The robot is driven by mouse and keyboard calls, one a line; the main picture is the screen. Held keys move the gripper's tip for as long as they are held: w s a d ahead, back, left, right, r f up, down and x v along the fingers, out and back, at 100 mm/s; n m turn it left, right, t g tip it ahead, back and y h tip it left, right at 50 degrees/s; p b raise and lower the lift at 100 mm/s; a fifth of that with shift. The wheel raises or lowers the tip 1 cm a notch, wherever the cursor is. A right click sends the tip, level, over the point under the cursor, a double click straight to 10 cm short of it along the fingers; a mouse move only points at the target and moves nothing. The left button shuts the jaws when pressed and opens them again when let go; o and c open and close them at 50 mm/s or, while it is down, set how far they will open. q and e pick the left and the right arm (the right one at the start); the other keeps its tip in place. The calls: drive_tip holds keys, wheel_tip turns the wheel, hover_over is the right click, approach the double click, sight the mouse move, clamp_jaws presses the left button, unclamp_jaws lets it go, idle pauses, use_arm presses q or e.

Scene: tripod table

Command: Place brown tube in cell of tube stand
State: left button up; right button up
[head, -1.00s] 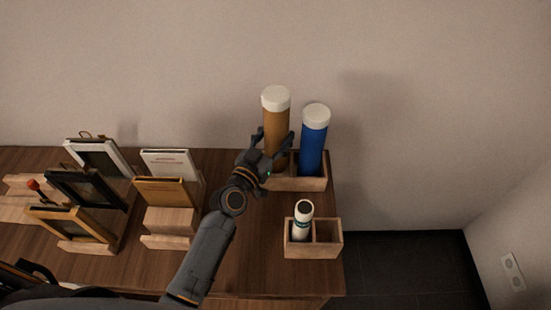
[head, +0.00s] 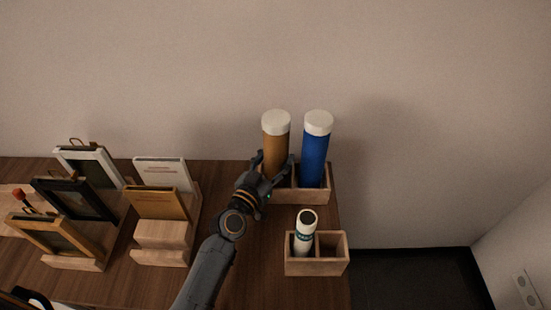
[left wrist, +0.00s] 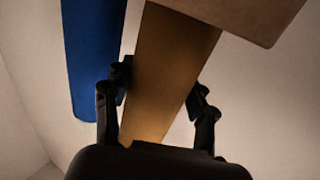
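The brown tube (head: 276,145) with a white cap stands upright at the left cell of the wooden tube stand (head: 312,197). In the left wrist view, the brown tube (left wrist: 165,75) passes behind the stand's wall (left wrist: 250,15). My left gripper (head: 275,160) has its fingers on both sides of the tube below its cap, closed on it. These fingers also show in the left wrist view (left wrist: 158,85). The blue tube (head: 315,155) stands in the right cell. The brown tube's bottom is hidden. My right gripper is not in view.
A smaller wooden two-cell holder (head: 316,267) stands in front, with a white bottle (head: 304,238) in its left cell and its right cell empty. Book holders (head: 163,235) and picture frames (head: 72,200) stand at left. The wall is close behind; the table ends at right.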

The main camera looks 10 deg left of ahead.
use_arm(q)
drive_tip(key=o, duration=0.4)
drive_tip(key=shift+r+p, duration=0.3)
drive_tip(key=b+v, duration=0.2)
drive_tip(key=v, duration=1)
drive_tip(key=shift+f, duration=0.15)
